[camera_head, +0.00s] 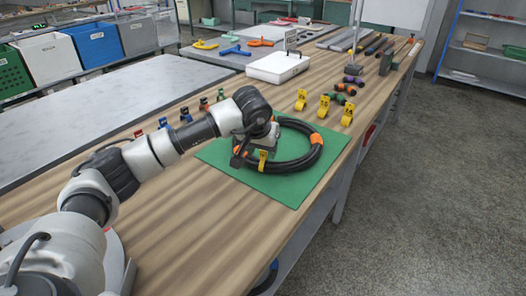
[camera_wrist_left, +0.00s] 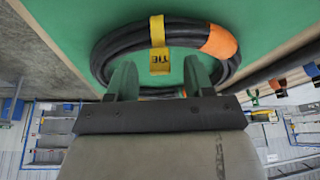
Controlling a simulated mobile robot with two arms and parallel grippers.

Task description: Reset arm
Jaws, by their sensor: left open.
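A black hose coil (camera_head: 305,161) with orange bands lies on a green mat (camera_head: 290,192) on the wooden table. A yellow tie (camera_head: 262,160) labelled "TIE" is around the coil's near side. In the left wrist view the tie (camera_wrist_left: 158,45) hangs over the coil (camera_wrist_left: 120,42), in line with the gap between my fingers. My left gripper (camera_wrist_left: 160,80) is open and empty, close to the coil. In the head view my left gripper (camera_head: 250,157) is over the coil's left side and partly hides it. I cannot tell whether it touches the hose. My right gripper is not in view.
Yellow clips (camera_head: 324,106) stand beyond the mat, near the table's right edge. Small coloured clips (camera_head: 203,103) stand behind my left arm. A white box (camera_head: 277,67) and several dark tools (camera_head: 375,46) are farther back. The wooden table front (camera_head: 215,230) is clear.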

